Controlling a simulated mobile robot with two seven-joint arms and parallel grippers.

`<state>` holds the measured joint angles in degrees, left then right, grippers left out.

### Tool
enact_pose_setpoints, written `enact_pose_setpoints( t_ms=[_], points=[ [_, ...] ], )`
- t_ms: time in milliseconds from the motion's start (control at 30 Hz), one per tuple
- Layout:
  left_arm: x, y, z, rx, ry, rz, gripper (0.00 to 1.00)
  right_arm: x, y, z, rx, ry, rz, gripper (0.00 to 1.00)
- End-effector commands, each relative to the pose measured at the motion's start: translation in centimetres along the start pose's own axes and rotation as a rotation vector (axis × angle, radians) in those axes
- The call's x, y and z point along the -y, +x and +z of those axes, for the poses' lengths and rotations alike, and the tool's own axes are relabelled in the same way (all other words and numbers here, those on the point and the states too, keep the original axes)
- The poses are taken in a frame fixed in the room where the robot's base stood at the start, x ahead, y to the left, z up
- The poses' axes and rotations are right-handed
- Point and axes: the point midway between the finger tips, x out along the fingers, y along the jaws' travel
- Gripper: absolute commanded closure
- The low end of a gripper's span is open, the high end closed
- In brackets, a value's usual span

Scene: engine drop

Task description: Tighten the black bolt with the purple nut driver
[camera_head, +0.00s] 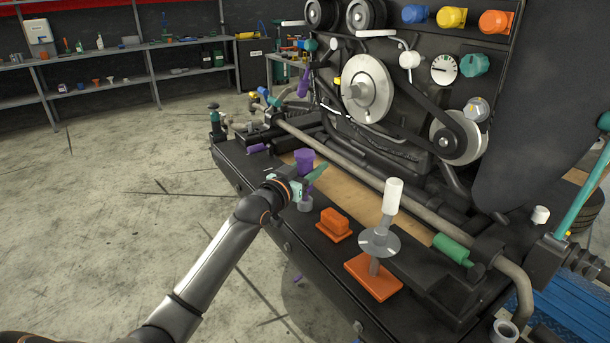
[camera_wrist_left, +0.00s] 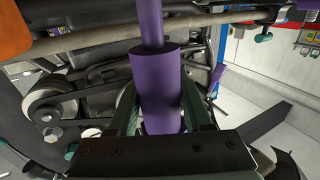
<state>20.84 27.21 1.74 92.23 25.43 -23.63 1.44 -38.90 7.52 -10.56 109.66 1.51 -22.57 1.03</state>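The purple nut driver (camera_head: 304,158) stands roughly upright at the left part of the black bench front in the head view. My left gripper (camera_head: 303,184) is around it, with the green fingers on either side. In the left wrist view, the driver's thick purple handle (camera_wrist_left: 154,85) fills the space between the two fingers (camera_wrist_left: 158,110), which appear closed on it. A small grey cylindrical piece (camera_head: 305,204) shows just below the gripper. I cannot pick out the black bolt against the dark engine parts. My right gripper is not in view.
An orange block (camera_head: 335,223) and a white-handled tool on an orange base (camera_head: 372,277) stand to the right of my gripper. A grey pipe (camera_head: 350,170) runs behind them. The engine with pulleys (camera_head: 367,88) rises at the back. Open floor (camera_head: 120,215) lies left.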

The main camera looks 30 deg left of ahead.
Motion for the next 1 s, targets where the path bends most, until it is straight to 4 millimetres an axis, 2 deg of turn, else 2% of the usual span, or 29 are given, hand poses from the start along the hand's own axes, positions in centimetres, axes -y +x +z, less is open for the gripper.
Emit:
enact_pose_setpoints(
  t_ms=[33,400,433,867,1000],
  points=[
    [-0.01,-0.01,0.01,0.000,0.000,0.000,0.57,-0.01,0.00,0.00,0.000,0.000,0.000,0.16],
    [-0.01,-0.02,0.01,0.000,0.000,0.000,0.98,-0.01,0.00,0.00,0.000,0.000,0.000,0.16],
    [-0.01,-0.02,0.01,0.000,0.000,0.000,1.00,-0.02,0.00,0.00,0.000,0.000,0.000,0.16],
    [0.01,-0.01,-0.16,-0.003,0.000,0.000,1.00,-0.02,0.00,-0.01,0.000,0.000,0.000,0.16],
    [0.00,0.00,-0.79,-0.005,0.000,0.000,1.00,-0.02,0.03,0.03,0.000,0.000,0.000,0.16]
  ],
)
